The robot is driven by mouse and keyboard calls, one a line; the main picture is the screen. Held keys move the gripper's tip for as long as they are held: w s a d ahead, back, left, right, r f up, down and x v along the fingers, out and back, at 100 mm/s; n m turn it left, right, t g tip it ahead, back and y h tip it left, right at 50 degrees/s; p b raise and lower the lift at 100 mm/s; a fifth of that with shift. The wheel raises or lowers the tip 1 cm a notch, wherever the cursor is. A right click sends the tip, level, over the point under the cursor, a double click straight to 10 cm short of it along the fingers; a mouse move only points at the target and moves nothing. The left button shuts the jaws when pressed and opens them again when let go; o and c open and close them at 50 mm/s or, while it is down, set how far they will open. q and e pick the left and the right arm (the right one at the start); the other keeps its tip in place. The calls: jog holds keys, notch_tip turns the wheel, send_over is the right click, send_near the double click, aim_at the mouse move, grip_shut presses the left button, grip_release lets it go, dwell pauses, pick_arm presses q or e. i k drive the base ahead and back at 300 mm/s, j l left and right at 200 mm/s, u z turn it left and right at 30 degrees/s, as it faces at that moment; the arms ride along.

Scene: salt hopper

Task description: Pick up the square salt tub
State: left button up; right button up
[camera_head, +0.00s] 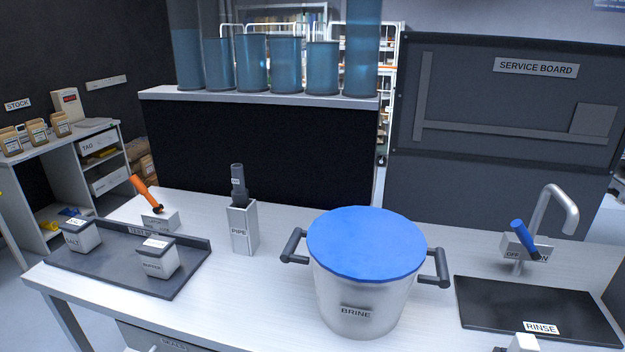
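Neither of my grippers shows clearly. Only a small white piece, perhaps part of my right arm, shows at the bottom edge, far from the salt tub.
A large steel BRINE pot (357,308) with a blue lid (366,243) stands mid-bench. A PIPE holder (242,228) and an orange-handled lever (146,194) stand behind the tray. A tap (555,215) and black RINSE mat (540,307) are at right. Bare bench lies between tray and pot.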

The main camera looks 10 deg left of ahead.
aim_at(81, 233)
jog(key=u, duration=1.75)
jog(key=z, duration=0.4)
jog(key=i+j+z, duration=0.15)
jog(key=z, duration=0.15)
jog(key=i+j+z, duration=0.1)
jog(key=j+z, duration=0.25)
jog(key=i+j+z, duration=0.1)
jog(key=j+z, duration=0.2)
